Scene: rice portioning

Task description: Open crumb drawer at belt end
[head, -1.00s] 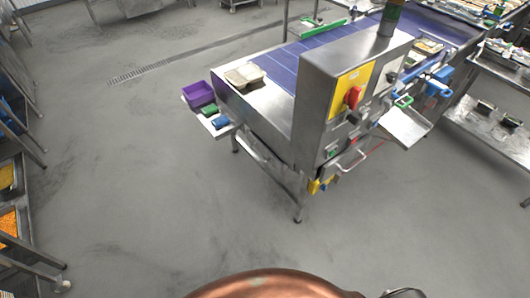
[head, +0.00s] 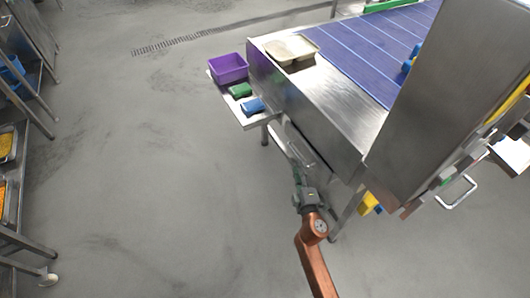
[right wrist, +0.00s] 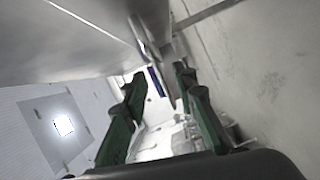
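The steel conveyor end (head: 330,105) stands at the upper right in the head view. The crumb drawer (head: 280,138) shows as a pale narrow strip under it, partly hidden by my right gripper and the belt body. My right gripper (head: 296,158) is just below and beside the belt end's lower edge. In the right wrist view its two dark green fingers (right wrist: 163,105) are apart, with a thin metal bar (right wrist: 165,72) beyond and between them. I cannot tell whether they touch it. My left gripper is not in view.
A side shelf (head: 247,119) holds a purple bin (head: 228,68), a green item (head: 240,90) and a blue item (head: 252,105). A pale tray (head: 291,50) sits on the belt end. A steel housing (head: 435,100) stands at right.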

